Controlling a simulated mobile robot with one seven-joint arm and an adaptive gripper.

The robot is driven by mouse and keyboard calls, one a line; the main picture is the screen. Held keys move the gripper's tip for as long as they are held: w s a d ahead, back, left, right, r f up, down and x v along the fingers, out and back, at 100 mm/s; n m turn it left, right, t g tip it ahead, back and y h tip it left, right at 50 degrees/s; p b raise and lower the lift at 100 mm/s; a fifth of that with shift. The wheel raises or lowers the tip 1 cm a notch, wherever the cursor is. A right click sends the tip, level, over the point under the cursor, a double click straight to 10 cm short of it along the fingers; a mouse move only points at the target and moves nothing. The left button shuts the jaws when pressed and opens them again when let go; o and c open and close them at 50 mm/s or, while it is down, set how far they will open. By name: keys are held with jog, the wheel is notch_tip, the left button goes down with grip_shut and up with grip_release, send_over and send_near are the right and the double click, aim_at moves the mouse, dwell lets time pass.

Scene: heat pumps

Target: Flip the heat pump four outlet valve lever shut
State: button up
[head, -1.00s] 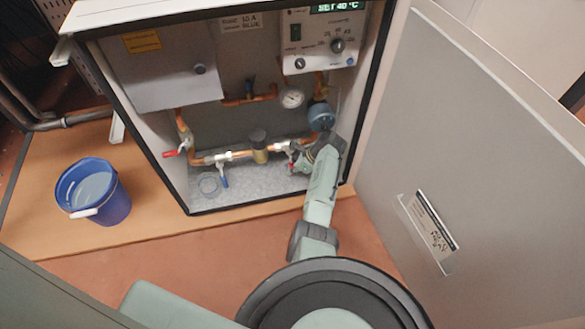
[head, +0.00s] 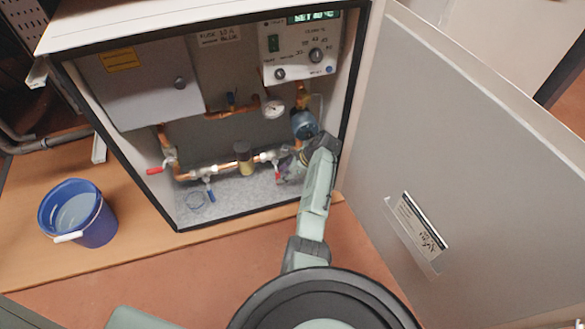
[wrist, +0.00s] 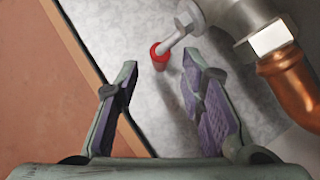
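The open heat pump cabinet (head: 215,70) holds copper pipework with valves. At the lower right of the pipe run is a valve (head: 265,156) with a red-tipped lever (head: 278,174), partly hidden by my gripper (head: 290,165). In the wrist view the red tip (wrist: 160,57) and its metal stem (wrist: 180,35) lie just beyond and between the fingertips of my gripper (wrist: 160,74). The fingers are spread, with nothing between their pads. The lever slants away from the valve body (wrist: 245,15). No label telling which valve is the outlet is readable.
Another red lever (head: 155,171) and a blue lever (head: 210,196) are farther left. A brass filter (head: 244,160), gauge (head: 273,108) and blue round part (head: 304,125) are nearby. The open door (head: 450,130) stands right of my arm. A blue bucket (head: 78,212) is at left.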

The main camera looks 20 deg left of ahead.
jog(key=v, duration=0.7)
jog(key=shift+s+r, duration=0.1)
